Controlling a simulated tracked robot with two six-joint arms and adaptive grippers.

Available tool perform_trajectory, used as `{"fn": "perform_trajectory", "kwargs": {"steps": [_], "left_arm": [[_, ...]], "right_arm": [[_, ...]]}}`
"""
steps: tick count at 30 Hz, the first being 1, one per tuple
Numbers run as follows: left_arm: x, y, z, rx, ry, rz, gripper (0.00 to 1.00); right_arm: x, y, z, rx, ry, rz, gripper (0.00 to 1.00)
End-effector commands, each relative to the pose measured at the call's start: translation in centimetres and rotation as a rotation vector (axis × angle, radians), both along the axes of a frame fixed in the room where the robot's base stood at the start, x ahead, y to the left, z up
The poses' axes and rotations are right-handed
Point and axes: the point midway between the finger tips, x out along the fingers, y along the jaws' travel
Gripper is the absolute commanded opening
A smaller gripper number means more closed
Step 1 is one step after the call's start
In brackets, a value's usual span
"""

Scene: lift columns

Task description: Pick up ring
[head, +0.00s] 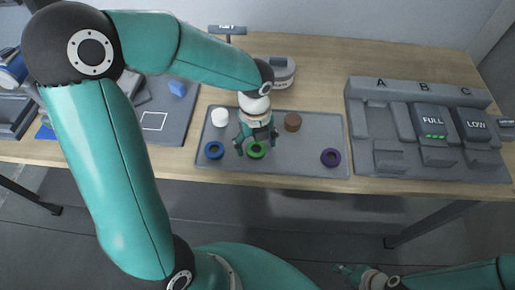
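A grey tray (300,165) on the wooden table holds three rings: a blue ring (214,150) at left, a green ring (256,150) in the middle and a purple ring (331,157) at right. My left gripper (257,146) points down over the green ring. Its fingers are spread to either side of the ring, and no contact is visible. I cannot tell its exact height above the tray. My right gripper (346,272) is low at the bottom of the view, away from the table and small; its finger state is unclear.
A white cylinder (220,117) and a brown cylinder (293,122) stand on the tray. A grey dock marked A, B, C (365,100) with FULL (432,120) and LOW (473,123) units is at right. A grey round-ended object (281,72) stands behind.

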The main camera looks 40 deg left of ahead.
Motion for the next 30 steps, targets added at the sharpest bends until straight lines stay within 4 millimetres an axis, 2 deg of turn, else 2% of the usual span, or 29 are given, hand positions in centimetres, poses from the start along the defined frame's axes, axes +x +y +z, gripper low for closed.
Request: {"fn": "perform_trajectory", "kwargs": {"steps": [1,10,23,26,30], "left_arm": [[0.0,0.0,0.0,0.0,0.0,0.0,0.64],[0.0,0.0,0.0,0.0,0.0,0.0,0.14],[0.1,0.0,0.8,0.0,-0.001,-0.001,0.14],[0.1,0.0,1.8,0.001,-0.003,0.0,0.14],[0.2,-0.1,4.1,0.0,-0.006,-0.001,0.14]], "right_arm": [[0.0,0.0,0.0,0.0,0.0,0.0,0.4],[0.0,0.0,0.0,0.0,0.0,0.0,0.4],[0.0,0.0,0.1,0.0,0.0,0.0,0.4],[0.0,0.0,0.2,0.0,0.0,0.0,0.4],[0.0,0.0,0.4,0.0,0.0,0.0,0.4]]}}
